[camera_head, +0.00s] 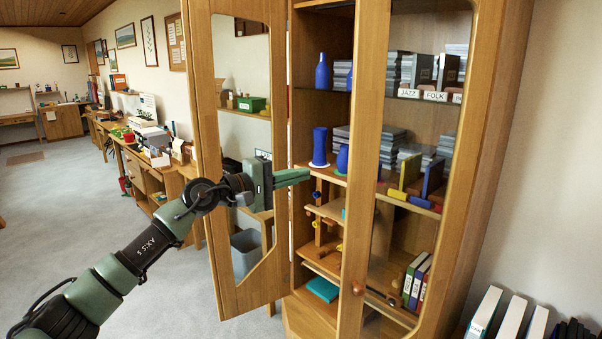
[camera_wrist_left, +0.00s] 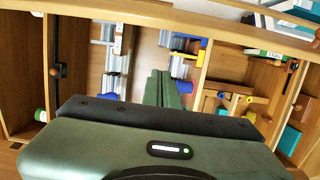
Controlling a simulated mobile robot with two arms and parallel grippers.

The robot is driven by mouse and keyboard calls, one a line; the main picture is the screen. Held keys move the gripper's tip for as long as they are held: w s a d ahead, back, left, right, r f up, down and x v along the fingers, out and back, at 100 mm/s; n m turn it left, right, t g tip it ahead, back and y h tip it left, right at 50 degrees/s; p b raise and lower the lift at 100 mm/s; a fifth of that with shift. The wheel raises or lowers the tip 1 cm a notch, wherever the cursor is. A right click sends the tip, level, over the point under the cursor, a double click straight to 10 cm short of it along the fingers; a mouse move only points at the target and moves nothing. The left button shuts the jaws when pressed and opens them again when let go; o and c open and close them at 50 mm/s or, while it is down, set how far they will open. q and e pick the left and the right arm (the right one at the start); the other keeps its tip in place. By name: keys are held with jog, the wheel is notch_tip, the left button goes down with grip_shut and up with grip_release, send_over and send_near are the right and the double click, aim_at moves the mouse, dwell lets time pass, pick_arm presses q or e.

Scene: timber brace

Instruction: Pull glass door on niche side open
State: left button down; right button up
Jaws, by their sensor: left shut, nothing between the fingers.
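The left glass door (camera_head: 207,140) has a wooden frame and stands swung well out from the tall wooden cabinet (camera_head: 490,140). The open niche side behind it shows blue vases (camera_head: 320,146) on its shelves. The right glass door (camera_head: 366,130) is closed, with a round knob (camera_head: 358,289) low on its frame. My left gripper (camera_head: 306,175) is shut and empty. It reaches across the open door's frame toward the niche opening; I cannot tell whether it touches the door. Its closed fingers (camera_wrist_left: 166,88) also show in the left wrist view, pointing at the shelves. My right gripper is out of view.
CD stacks and labelled dividers (camera_head: 433,96) stand behind the right door. A grey bin (camera_head: 246,252) shows through the open door's glass. A long desk (camera_head: 150,170) runs along the left wall. Grey carpet (camera_head: 90,215) is clear on the left. White binders (camera_head: 510,315) stand at the lower right.

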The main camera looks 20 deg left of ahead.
pick_arm(q)
jog(key=w+d+p, duration=0.5)
jog(key=d+p, duration=0.2)
jog(key=p, duration=0.1)
jog(key=shift+d, duration=0.4)
dwell(0.3)
